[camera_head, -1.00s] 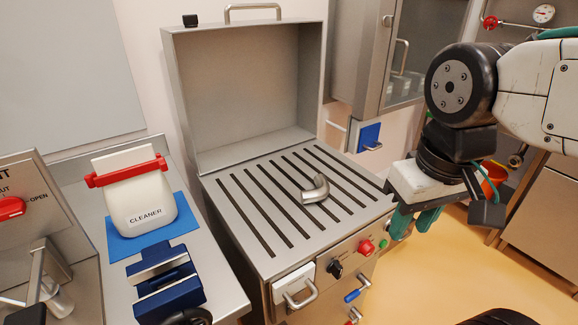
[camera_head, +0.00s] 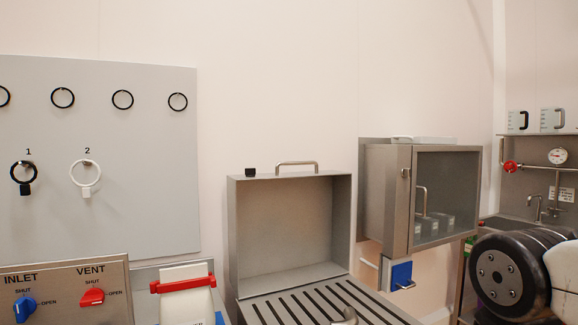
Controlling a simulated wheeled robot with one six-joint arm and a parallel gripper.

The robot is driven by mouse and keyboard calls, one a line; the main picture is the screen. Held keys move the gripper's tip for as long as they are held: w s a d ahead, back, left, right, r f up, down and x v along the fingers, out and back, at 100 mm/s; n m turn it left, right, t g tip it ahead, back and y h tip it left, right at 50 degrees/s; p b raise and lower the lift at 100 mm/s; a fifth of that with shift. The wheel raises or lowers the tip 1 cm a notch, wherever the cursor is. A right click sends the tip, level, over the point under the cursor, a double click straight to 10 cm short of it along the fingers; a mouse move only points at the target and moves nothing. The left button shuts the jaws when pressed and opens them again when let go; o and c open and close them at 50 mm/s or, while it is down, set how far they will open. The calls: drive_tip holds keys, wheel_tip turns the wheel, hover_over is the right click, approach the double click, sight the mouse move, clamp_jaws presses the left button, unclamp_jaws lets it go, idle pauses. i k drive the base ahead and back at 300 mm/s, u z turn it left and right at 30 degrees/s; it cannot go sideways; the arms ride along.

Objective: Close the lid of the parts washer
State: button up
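The parts washer's lid (camera_head: 290,222) stands open and upright behind the washer, its hollow inside facing me. A metal bar handle (camera_head: 296,164) is on the lid's top edge. The washer's slotted top (camera_head: 255,311) shows at the bottom edge of the picture, its front cut off. Part of a curved metal pipe piece (camera_head: 349,315) lies on the slots. My gripper is out of the picture; only a joint of my arm shows at the lower right.
A glass-door cabinet (camera_head: 445,200) hangs right of the lid, with a blue-fronted box (camera_head: 401,275) below it. At the left are a valve panel (camera_head: 60,290), a cleaner container (camera_head: 186,300) and a wall board with rings (camera_head: 120,220). The wall above the lid is bare.

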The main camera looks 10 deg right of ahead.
sight(289, 229)
drive_tip(key=u, duration=0.75)
drive_tip(key=i, duration=0.65)
drive_tip(key=z, duration=0.8)
